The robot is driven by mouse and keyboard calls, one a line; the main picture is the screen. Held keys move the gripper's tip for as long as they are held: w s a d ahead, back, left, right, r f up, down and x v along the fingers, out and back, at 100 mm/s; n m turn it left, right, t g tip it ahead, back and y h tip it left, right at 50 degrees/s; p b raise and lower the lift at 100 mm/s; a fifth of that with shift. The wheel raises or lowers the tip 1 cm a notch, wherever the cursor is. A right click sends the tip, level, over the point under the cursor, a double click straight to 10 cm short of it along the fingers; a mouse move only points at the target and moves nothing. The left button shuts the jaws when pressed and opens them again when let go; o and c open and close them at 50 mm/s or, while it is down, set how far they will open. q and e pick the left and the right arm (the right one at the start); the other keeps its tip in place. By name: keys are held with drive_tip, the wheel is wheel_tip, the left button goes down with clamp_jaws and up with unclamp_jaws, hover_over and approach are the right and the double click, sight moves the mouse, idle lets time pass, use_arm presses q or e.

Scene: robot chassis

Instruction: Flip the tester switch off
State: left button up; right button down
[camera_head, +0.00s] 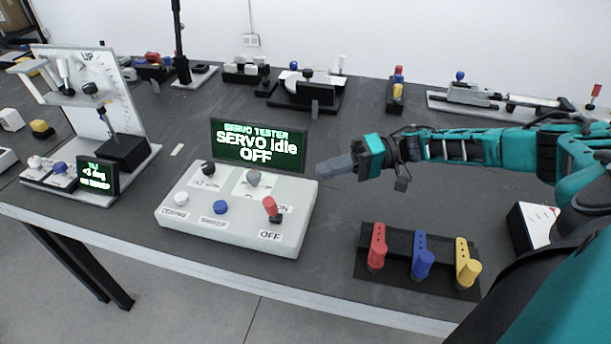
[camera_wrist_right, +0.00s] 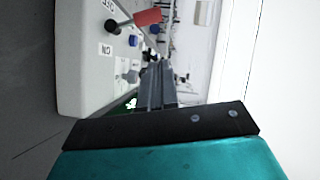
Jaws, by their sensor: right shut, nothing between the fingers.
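The servo tester (camera_head: 235,215) is a white box on the dark table, with knobs and buttons on its top. Its red-handled switch (camera_head: 271,208) is at the front right, beside the OFF label and leaning back from it. Its screen (camera_head: 258,145) reads "SERVO idle OFF". My right gripper (camera_head: 326,170) is shut and empty, to the right of the tester's screen and apart from the switch. In the right wrist view the red switch handle (camera_wrist_right: 148,17) shows beyond the fingertips, above the shut fingers (camera_wrist_right: 158,80). My left gripper is not in view.
A rack with red, blue and yellow handles (camera_head: 421,257) stands at the front right, below my right arm. A white upright board with a small screen (camera_head: 98,176) is at the left. Several devices line the back of the table. Bare table lies between tester and rack.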

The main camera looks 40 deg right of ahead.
drive_tip(key=shift+v, duration=1.85)
